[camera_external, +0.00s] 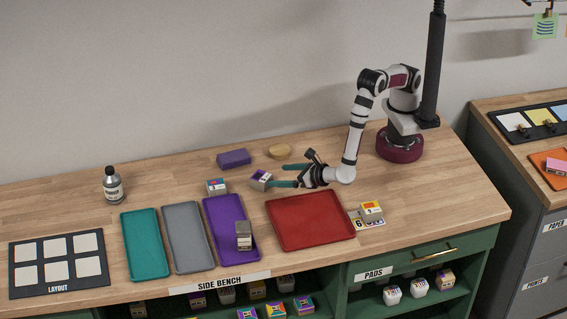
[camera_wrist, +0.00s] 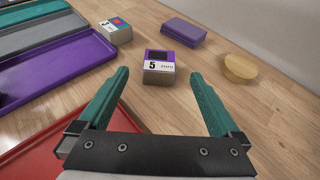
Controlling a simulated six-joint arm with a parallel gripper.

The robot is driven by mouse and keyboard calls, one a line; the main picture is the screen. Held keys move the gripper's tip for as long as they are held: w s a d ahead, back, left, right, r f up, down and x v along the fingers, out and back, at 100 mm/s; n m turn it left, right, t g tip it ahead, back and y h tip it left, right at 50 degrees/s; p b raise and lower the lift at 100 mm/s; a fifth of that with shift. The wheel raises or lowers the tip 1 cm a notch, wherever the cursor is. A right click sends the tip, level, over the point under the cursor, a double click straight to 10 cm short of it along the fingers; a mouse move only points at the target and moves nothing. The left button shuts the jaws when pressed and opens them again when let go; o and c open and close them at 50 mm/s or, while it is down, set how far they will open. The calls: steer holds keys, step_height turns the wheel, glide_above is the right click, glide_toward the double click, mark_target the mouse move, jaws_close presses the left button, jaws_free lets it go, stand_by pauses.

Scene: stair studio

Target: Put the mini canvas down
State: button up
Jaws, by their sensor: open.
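Several small printed boxes stand about; I cannot tell for sure which one is the mini canvas. A box with a purple stripe and a "5" (camera_wrist: 158,68) stands upright on the bench, just ahead of my gripper; it also shows in the external view (camera_external: 261,181). My gripper (camera_wrist: 160,75) has its teal fingers spread wide, one to each side of this box in the wrist view, with a visible gap on both sides. In the external view my gripper (camera_external: 277,176) is low over the bench behind the red tray. It holds nothing.
A box marked "3" (camera_wrist: 115,32), a purple block (camera_wrist: 184,32) and a round wooden piece (camera_wrist: 240,68) stand nearby. The red tray (camera_external: 310,220), purple tray (camera_external: 222,215), grey tray (camera_external: 188,237) and teal tray (camera_external: 145,243) lie in front. A grey box (camera_external: 244,236) stands on the purple tray.

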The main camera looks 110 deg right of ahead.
steer(key=shift+s+a, duration=0.15)
steer(key=s+d+r+m+g, duration=0.8)
steer(key=s+d+r+m, duration=0.2)
steer(key=d+r+m, duration=0.3)
steer(key=s+d+r+m+g+y, duration=0.25)
steer(key=s+m+y, duration=0.25)
steer(key=s+m, duration=0.75)
steer(key=s+a+r+m+y, duration=0.2)
steer(key=s+a+m+y, duration=0.4)
steer(key=s, duration=0.3)
steer(key=shift+s+a+m+t, duration=0.15)
steer(key=shift+a+m+t, duration=0.2)
steer(key=shift+a+m, duration=0.35)
steer(key=shift+a+r, duration=0.1)
